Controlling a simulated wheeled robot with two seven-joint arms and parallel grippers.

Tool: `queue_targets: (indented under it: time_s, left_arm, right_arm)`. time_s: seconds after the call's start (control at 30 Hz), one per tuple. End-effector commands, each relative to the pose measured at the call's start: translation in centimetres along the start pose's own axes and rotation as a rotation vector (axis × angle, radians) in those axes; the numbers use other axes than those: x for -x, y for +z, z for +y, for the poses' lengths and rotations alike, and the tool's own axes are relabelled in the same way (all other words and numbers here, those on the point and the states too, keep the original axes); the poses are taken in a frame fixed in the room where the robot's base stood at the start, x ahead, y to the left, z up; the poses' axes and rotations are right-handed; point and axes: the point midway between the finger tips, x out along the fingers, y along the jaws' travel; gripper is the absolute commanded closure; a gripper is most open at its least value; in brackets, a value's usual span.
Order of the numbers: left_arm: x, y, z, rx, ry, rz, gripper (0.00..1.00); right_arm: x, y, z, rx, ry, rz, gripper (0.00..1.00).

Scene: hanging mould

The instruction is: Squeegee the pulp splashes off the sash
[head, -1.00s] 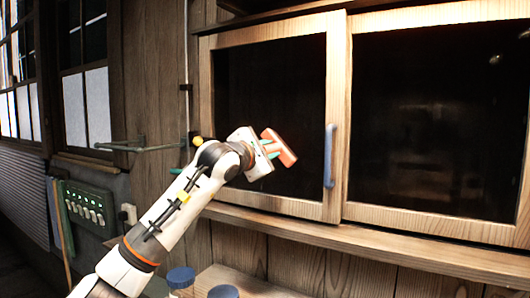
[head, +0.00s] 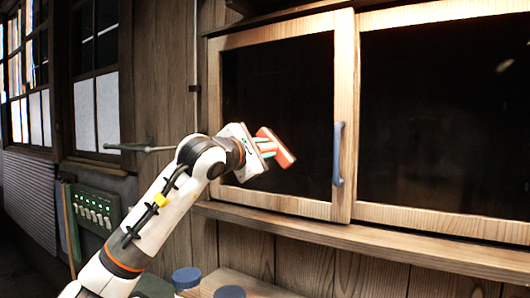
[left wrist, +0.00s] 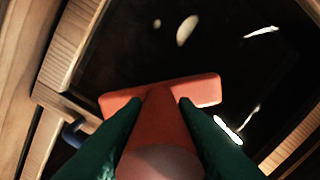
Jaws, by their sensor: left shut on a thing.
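An orange squeegee (head: 277,147) is held by my left gripper (head: 262,150), whose green fingers are shut on its handle. In the left wrist view the squeegee (left wrist: 205,92) has its wide head across the dark pane; I cannot tell whether it touches the pane. The wood-framed sash (head: 344,60) has dark panes and a blue-grey handle (head: 338,153). Several pale splashes (left wrist: 187,30) show in the left wrist view, one long one (left wrist: 228,130) right of the squeegee. My right gripper is out of view.
A wooden ledge (head: 400,243) runs below the sash. Blue-lidded jars (head: 187,277) stand below it at the bottom. A green switch panel (head: 95,207) and a rod on a bracket (head: 140,148) are on the left wall.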

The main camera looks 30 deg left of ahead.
Motion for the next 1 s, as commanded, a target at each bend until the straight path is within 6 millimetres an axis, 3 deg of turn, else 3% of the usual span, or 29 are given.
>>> queue_targets:
  time_s: [0.23, 0.53, 1.0]
  left_arm:
    - [0.6, 0.1, 0.0, 0.000, -0.002, 0.000, 0.93]
    - [3.0, 0.1, 0.0, -0.001, -0.003, 0.001, 0.93]
    - [3.0, 0.0, -0.1, 0.000, -0.001, 0.001, 0.93]
  right_arm:
    - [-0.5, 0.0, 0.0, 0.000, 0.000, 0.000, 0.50]
    - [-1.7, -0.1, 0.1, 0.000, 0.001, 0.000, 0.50]
    - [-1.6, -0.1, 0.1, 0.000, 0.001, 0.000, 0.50]
